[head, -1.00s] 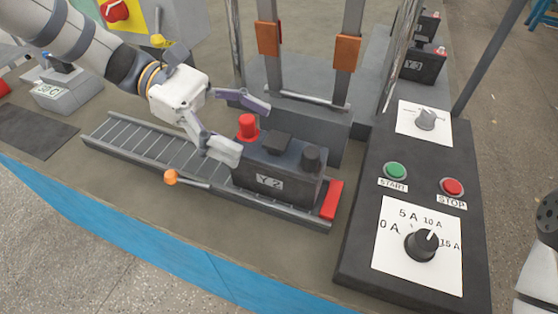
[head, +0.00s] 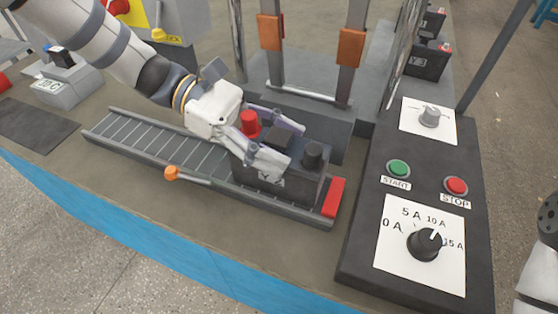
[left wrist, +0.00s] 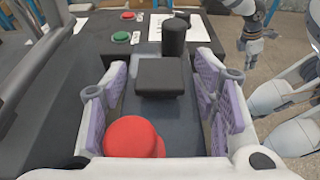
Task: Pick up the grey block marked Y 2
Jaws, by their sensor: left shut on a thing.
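The grey block marked Y 2 (head: 302,186) sits at the right end of the roller track (head: 120,128) in the head view. It has a red knob, a black knob and a dark raised handle on top. My left gripper (head: 276,143) is shut on this block, one finger on each long side. The near finger covers part of its label. In the left wrist view the block's dark handle (left wrist: 165,77) lies between the two purple-padded fingers (left wrist: 162,100), with the red knob near and the black knob far. My right gripper is not clearly in view.
A red stop (head: 333,197) closes the track's right end. An orange-tipped lever (head: 171,173) is at its near side. A frame with orange clamps (head: 349,47) stands behind. A control panel (head: 362,240) with buttons and dials is at right. Block Y 3 (head: 424,62) is at back right.

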